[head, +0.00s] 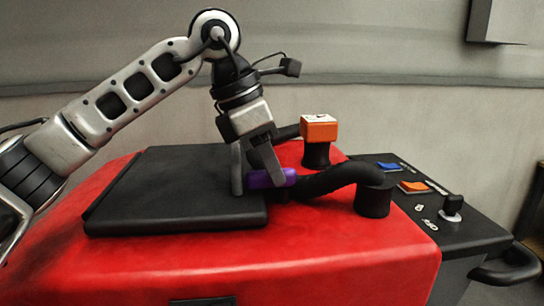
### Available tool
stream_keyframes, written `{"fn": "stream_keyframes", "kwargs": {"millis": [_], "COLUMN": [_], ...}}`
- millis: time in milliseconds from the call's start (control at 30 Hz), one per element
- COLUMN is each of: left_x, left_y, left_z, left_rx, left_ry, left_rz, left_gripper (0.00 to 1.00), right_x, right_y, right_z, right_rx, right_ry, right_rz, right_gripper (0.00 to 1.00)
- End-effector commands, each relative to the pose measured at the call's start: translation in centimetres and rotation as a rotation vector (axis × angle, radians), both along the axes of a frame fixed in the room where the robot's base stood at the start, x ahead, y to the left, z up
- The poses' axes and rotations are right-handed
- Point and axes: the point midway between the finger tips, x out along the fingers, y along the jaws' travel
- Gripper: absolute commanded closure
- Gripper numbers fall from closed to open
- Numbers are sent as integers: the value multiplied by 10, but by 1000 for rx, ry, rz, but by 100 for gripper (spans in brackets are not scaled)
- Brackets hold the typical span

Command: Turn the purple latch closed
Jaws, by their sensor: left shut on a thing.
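The purple latch (262,180) sits on top of the red machine body, at the right edge of a black flat lid (180,185). It lies roughly level in the picture. My left gripper (257,182) points down from above and is shut on the latch, with one grey finger in front of its left part and the other behind it. The fingers hide part of the latch, and its pivot cannot be made out. My right gripper is not in view.
A thick black hose (335,179) runs just right of the latch. An orange-topped block (319,128) stands behind it on a black post. A black control panel (435,200) with buttons and a knob (452,205) is at the right.

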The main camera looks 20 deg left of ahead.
Motion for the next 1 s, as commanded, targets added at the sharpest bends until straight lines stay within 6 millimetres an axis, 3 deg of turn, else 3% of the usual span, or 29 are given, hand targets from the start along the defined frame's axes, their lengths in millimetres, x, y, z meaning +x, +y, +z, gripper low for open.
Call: {"fn": "stream_keyframes", "kwargs": {"millis": [700, 733, 800, 1000], "left_x": [2, 2, 2, 2], "left_y": [1, 1, 1, 1], "left_z": [2, 2, 2, 1], "left_rx": [-2, -2, -2, -1], "left_ry": [-6, -6, -6, -4], "left_rz": [-79, -79, -78, -78], "left_gripper": [100, 76, 57, 57], "right_x": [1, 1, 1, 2], "right_y": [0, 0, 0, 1], "right_z": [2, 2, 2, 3], "right_rx": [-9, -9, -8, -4], "right_ry": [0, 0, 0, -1], "right_rz": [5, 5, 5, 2], "right_gripper": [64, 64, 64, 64]}}
